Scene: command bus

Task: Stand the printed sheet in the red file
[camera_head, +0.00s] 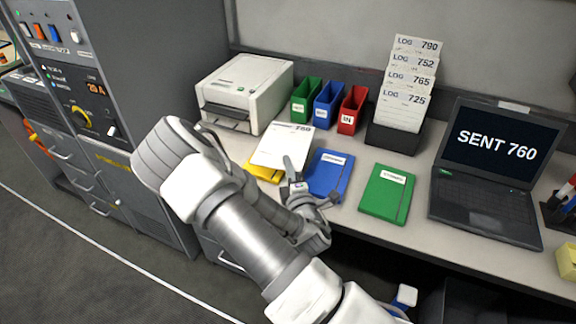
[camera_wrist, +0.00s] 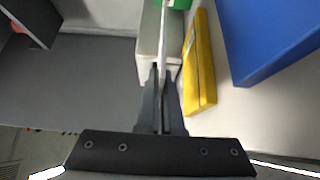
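The printed sheet (camera_head: 283,146) is white with a dark number near its top edge. It is tilted above the yellow folder in front of the printer. In the wrist view the sheet (camera_wrist: 163,40) shows edge-on as a thin pale strip between the fingers. My gripper (camera_head: 291,168) is shut on the sheet's near edge; its fingers (camera_wrist: 162,80) are close together in the wrist view. The red file (camera_head: 349,112), labelled IN, stands upright at the back, right of the blue file. It is behind and to the right of the sheet, apart from it.
A blue file (camera_head: 327,104) and green file (camera_head: 304,101) stand left of the red one. The printer (camera_head: 243,92) is further left. A dark rack (camera_head: 392,135) of log cards stands right. Yellow (camera_head: 262,172), blue (camera_head: 327,175) and green (camera_head: 386,195) folders lie in front, then the laptop (camera_head: 485,205).

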